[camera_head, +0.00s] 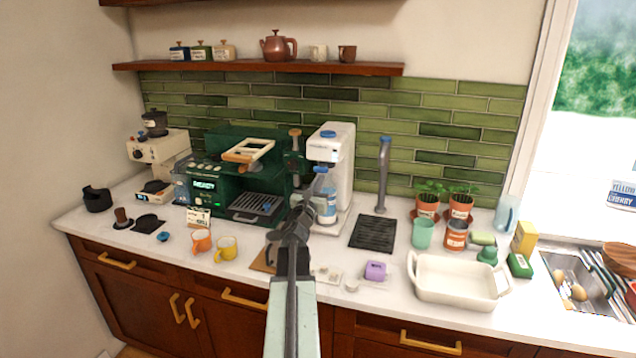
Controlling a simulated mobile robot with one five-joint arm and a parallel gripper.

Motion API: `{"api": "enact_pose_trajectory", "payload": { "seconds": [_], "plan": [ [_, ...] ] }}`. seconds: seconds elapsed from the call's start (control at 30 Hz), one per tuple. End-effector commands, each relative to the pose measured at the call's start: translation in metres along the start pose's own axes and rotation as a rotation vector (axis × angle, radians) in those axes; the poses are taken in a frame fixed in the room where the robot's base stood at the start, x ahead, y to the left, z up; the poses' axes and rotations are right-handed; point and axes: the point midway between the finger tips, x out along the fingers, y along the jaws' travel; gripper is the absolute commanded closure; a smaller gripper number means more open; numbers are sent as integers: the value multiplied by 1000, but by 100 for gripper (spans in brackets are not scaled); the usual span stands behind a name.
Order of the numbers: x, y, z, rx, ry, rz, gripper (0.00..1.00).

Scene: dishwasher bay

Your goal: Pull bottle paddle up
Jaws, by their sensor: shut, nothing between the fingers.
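A white water dispenser (342,147) stands on the counter at the centre, right of the dark green coffee machine. A clear blue bottle (327,206) stands upright in its bay. A small blue piece (320,169) shows just above the bottle; it may be the paddle, but it is too small to tell. My gripper (304,210) is shut and empty, pointing away from me in front of the dispenser, at the bottle's lower left in the picture. I cannot tell whether it touches the bottle. It and my arm hide part of the counter.
The green coffee machine (215,183) stands close on the left, with an orange mug (201,242) and a yellow mug (226,249) in front. A tap (383,175) rises over a black drain grate (373,233) on the right. A cream baking dish (457,283) sits front right.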

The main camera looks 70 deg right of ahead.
Motion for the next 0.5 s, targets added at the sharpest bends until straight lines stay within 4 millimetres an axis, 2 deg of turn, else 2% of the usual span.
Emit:
{"api": "enact_pose_trajectory", "payload": {
  "seconds": [0.27,0.37,0.5],
  "plan": [
    [2,0,3,-12,-11,-6,100],
    [0,1,-4,-11,-11,-4,100],
    [-4,3,-26,-8,-6,0,100]
  ]
}}
